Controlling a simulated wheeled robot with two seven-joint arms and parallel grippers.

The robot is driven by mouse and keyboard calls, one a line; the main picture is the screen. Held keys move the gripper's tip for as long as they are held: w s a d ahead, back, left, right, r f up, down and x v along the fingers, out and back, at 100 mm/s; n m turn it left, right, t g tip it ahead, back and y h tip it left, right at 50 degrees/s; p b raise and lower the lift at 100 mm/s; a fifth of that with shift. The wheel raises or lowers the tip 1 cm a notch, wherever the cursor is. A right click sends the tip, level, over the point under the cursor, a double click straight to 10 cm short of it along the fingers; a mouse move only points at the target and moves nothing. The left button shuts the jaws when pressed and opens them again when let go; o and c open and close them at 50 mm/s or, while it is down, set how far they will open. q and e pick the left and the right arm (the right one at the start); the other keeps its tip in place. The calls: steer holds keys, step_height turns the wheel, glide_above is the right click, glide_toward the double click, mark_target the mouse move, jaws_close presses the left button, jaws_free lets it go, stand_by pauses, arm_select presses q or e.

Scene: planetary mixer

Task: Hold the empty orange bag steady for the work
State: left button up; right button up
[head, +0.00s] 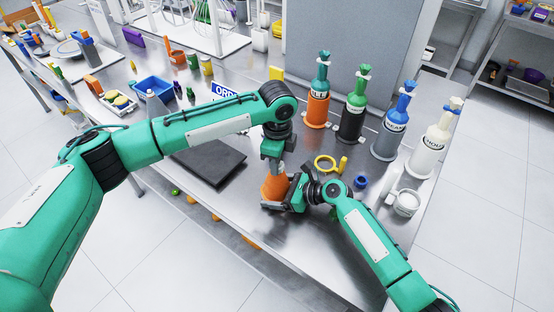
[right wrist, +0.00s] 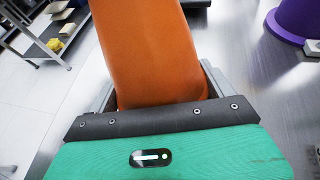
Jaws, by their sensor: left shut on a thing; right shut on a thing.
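The orange bag (head: 274,187) is near the front edge of the steel table, between my two grippers. My left gripper (head: 276,169) comes down from above and is shut on its upper part. My right gripper (head: 275,205) reaches in low from the right and is shut on its lower part. In the right wrist view the orange bag (right wrist: 148,50) stands between the fingers of my right gripper (right wrist: 158,88). The grippers hide parts of the bag, and I cannot see into it or tell whether its base touches the table.
A dark flat plate (head: 212,160) lies left of the bag. A yellow ring (head: 325,163) and a white cup (head: 406,203) are to the right. A blue bin (head: 154,88) stands at back left.

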arm_select(q)
steer(key=o, duration=1.2)
steer(key=shift+o, duration=0.5)
steer(key=shift+o, duration=0.8)
steer(key=n, duration=0.3)
steer(key=shift+n, duration=0.8)
